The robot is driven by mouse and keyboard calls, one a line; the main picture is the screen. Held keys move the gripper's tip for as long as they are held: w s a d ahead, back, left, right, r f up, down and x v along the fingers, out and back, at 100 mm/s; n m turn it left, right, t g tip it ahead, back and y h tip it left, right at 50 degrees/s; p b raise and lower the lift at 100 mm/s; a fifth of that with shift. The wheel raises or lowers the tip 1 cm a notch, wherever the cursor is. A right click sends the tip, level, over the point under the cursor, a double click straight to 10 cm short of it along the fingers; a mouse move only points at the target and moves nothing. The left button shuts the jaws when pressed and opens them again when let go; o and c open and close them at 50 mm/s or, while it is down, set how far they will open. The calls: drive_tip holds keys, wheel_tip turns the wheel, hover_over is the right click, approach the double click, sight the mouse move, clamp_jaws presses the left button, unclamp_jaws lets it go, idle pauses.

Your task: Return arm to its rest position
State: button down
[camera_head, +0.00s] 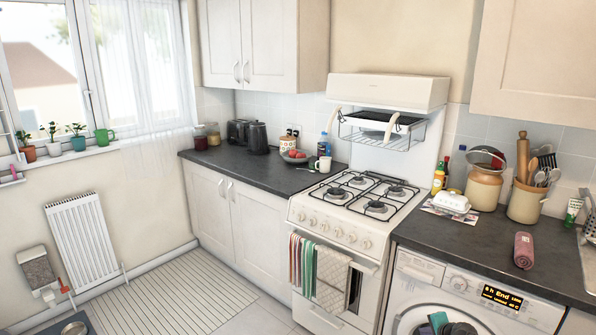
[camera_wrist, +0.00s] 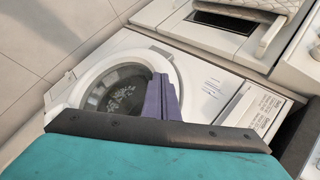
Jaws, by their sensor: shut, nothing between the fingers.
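My gripper (camera_wrist: 161,82) shows in the wrist view with its purple fingers together and nothing between them. It is in front of the white washer (camera_wrist: 205,85), overlapping the right side of the round door area (camera_wrist: 88,100). Whether it touches the washer cannot be told. In the head view the washer (camera_head: 415,268) stands under the dark counter at the lower right, with a lit display (camera_head: 502,297). Teal and dark shapes show at the bottom edge in front of it; I cannot tell whether they are my gripper. The rest of my arm is not clearly seen.
Floor at left is mostly clear.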

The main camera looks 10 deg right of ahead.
drive_tip(key=w+a+f+n+y, duration=0.2)
drive_tip(key=a+f, duration=0.3)
drive_tip(key=a, duration=0.6)
drive_tip(key=s+a+f+n+g+y, duration=0.1)
drive_tip(key=s+a+f+n+g, duration=0.2)
drive_tip(key=a, duration=0.7)
drive_tip(key=s+a+f+n+g+y, duration=0.1)
drive_tip(key=s+a+f, duration=0.1)
drive_tip(key=a+f, duration=0.5)
drive_tip(key=s+a+f+n+g+y, duration=0.1)
drive_tip(key=s+a+f+n+g, duration=0.15)
drive_tip(key=a, duration=0.95)
drive_tip(key=s+a+f+n+g+h, duration=0.1)
drive_tip(key=s+a+f+n+g, duration=0.15)
drive_tip(key=s+a, duration=0.4)
drive_tip(key=s+a+f+n+g, duration=0.1)
drive_tip(key=s+a+f+n, duration=0.2)
drive_tip(key=s, duration=0.7)
drive_tip(key=s+d+r+n+g+h, duration=0.1)
drive_tip(key=s+n+g, duration=0.1)
drive_tip(key=s, duration=0.4)
drive_tip(key=s+d+r+n+g+h, duration=0.1)
drive_tip(key=s+r+n+g, duration=0.1)
drive_tip(key=s, duration=0.4)
drive_tip(key=shift+d+r+h, duration=0.2)
drive_tip(key=shift+d+h, duration=0.1)
drive_tip(key=shift+d, duration=0.1)
